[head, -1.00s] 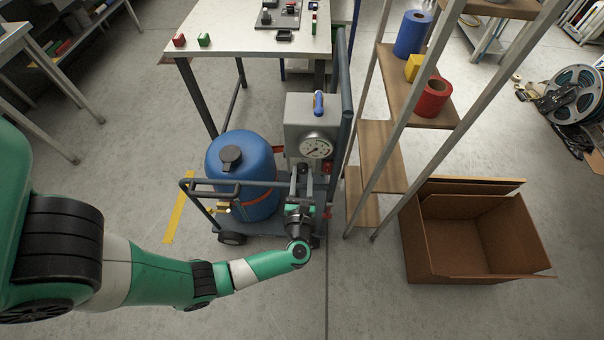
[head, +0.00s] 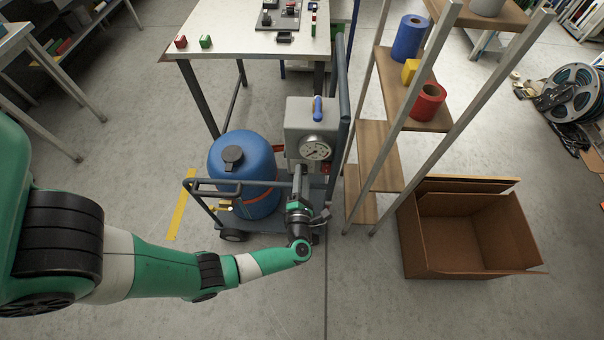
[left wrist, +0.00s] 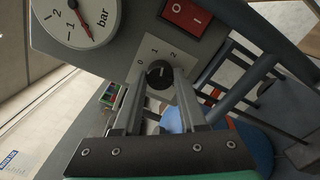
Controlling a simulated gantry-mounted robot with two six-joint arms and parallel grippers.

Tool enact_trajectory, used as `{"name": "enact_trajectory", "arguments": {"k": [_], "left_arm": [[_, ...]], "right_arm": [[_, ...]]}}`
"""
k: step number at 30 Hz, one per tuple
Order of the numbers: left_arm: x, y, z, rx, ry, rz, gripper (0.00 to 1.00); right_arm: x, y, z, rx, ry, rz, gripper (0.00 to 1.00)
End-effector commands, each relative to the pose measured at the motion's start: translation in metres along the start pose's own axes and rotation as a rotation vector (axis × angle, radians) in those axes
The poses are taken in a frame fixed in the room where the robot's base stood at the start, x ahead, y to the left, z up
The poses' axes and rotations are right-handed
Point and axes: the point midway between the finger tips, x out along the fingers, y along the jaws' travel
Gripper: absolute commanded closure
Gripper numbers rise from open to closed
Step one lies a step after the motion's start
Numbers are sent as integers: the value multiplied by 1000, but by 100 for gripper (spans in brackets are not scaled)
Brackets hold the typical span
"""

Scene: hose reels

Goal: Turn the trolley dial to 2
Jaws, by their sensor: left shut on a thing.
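The trolley dial is a black knob (left wrist: 159,75) on a pale plate marked 0, 1 and 2 (left wrist: 171,90), in the left wrist view. My left gripper (left wrist: 160,88) has one finger on each side of the knob and is shut on it. I cannot tell for sure which number the knob's mark points at. In the head view my left gripper (head: 302,175) reaches the front of the grey box (head: 310,118) on the trolley (head: 236,183), below the gauge (head: 315,149); the gripper hides the dial there. My right gripper is not in view.
The red rocker switch (left wrist: 186,15) and the gauge (left wrist: 77,18) are close to the dial. A blue tank (head: 242,165) stands beside the box. A shelf rack (head: 380,160) and an open cardboard box (head: 465,235) stand to the right. The floor in front is clear.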

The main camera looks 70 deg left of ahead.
Motion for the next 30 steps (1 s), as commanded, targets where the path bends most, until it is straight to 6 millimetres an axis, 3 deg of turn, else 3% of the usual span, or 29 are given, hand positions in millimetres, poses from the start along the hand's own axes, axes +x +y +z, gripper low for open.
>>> {"name": "enact_trajectory", "arguments": {"k": [15, 30], "left_arm": [[0, 0, 1, 385, 0, 0, 100], [0, 0, 0, 474, -1, 1, 100]], "right_arm": [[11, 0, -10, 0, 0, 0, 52], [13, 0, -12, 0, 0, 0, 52]]}}
